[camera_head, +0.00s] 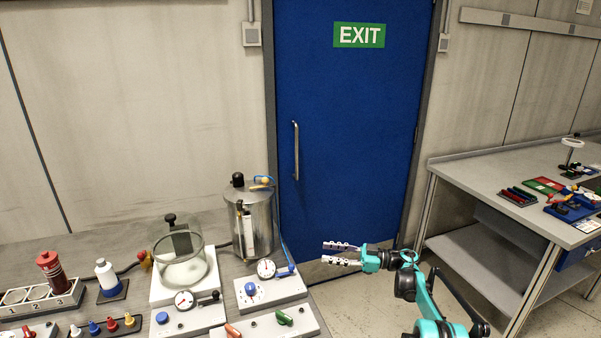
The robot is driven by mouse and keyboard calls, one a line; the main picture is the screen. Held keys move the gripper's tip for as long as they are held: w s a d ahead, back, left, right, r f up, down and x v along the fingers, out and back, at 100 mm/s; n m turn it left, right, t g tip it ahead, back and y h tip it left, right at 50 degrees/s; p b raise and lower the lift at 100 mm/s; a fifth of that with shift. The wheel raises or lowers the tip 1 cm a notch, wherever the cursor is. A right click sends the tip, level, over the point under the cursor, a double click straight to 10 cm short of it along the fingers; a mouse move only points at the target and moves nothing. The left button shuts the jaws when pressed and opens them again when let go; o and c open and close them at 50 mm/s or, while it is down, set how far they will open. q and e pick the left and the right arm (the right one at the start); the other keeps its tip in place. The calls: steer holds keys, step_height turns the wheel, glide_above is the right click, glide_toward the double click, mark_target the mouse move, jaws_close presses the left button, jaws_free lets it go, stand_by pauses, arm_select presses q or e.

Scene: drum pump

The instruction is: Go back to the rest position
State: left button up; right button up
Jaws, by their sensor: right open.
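My right gripper (341,254) is open and empty. It points left and hangs in the air in front of the lower part of the blue door, just right of the bench with the pump equipment. Its teal arm comes in from the bottom right. My left gripper is not in view.
The left bench (80,250) holds a steel drum (256,225), a glass vessel (181,270), gauges, a red bottle (51,268) and a white bottle (107,274). A blue exit door (350,120) stands behind. A workbench (480,178) with tools is at right. Open floor lies between.

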steer(key=w+d+r+m+t+h, duration=0.1)
steer(key=w+r+m+t, duration=0.15)
steer(key=r+t, duration=0.65)
steer(key=w+r+m+t+h, duration=0.2)
steer(key=r+m+t, duration=0.1)
steer(key=r, duration=1.2)
steer(key=s+d+r+m+t+h, duration=0.65)
steer(key=r+m+h, duration=0.2)
steer(key=h, duration=0.35)
steer(key=s+d+f+m+g+h, duration=0.2)
steer(key=s+f+g+h, duration=0.1)
steer(key=s+f, duration=0.4)
steer(key=s+d+f+m+g+h, duration=0.2)
steer(key=s+f+m+g+h, duration=0.15)
steer(key=s, duration=0.55)
steer(key=s+a+f+n+g+y, duration=0.1)
steer(key=s+a+f+g, duration=0.2)
steer(key=s+f, duration=0.7)
steer(key=s+a+f+n+g+y, duration=0.1)
steer(key=s+f+g, duration=0.4)
steer(key=s+f, duration=0.6)
steer(key=s+a+y, duration=0.1)
steer(key=s+a, duration=0.1)
steer(key=s, duration=0.1)
steer(key=shift+s+a+f, duration=0.15)
steer(key=shift+s+a, duration=0.1)
steer(key=shift+s, duration=0.15)
steer(key=shift+n, duration=0.25)
